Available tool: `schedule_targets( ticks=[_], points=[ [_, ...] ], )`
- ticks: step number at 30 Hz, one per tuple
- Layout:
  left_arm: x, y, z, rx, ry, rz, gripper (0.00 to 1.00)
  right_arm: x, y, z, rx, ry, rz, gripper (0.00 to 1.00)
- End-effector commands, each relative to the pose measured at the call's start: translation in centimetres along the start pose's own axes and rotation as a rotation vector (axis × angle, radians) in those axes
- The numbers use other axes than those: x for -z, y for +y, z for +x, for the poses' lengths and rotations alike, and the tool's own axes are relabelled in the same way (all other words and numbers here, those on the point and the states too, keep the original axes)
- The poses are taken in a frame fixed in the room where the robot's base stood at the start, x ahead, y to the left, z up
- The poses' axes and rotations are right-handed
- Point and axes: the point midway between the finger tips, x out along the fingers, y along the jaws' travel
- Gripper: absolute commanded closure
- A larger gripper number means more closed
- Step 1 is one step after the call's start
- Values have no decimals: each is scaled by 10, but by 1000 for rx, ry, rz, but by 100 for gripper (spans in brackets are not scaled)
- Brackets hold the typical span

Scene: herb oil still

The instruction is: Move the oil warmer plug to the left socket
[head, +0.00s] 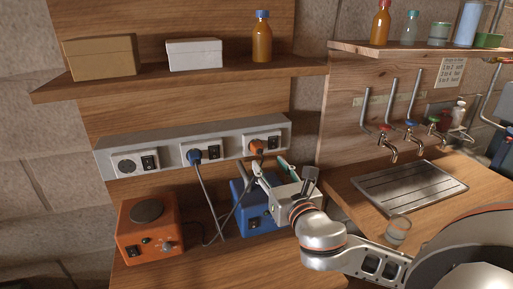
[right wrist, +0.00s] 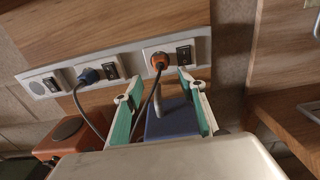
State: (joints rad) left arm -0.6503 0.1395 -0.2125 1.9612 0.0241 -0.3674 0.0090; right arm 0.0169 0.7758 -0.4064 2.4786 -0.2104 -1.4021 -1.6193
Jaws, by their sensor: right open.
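The orange plug (head: 256,146) sits in the right socket of the grey wall strip; it also shows in the right wrist view (right wrist: 159,62). Its dark cord hangs down to the left, toward the orange warmer box (head: 145,222). A blue plug (head: 194,156) sits in the middle socket. The left socket (head: 127,166) is empty. My right gripper (head: 270,164) is open just in front of and below the orange plug. In the right wrist view the plug lies beyond the fingertips (right wrist: 158,84), between them sideways, with nothing held. My left gripper is not in view.
A blue box (head: 262,217) stands on the wooden counter, partly hidden by my right gripper. The cords cross between the two boxes. A shelf (head: 215,79) with boxes and a bottle hangs above the strip. A glass (head: 397,229) stands at the right near my arm.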

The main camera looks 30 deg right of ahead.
Motion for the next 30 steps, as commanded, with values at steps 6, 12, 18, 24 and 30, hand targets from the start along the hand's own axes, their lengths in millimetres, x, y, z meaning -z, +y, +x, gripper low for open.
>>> schedule_targets(
  ticks=[6, 12, 18, 24, 30],
  points=[
    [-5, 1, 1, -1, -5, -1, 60, 1, 0, 5, 0, 0, 2, 60],
    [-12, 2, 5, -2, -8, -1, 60, 2, -1, 25, 3, -1, 2, 60],
    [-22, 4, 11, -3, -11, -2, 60, 2, -1, 52, 2, -1, 3, 60],
    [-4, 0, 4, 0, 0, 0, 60, -2, -1, 75, 2, 0, 3, 60],
    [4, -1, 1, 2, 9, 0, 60, -1, 0, 88, 0, 1, 3, 60]
  ],
)
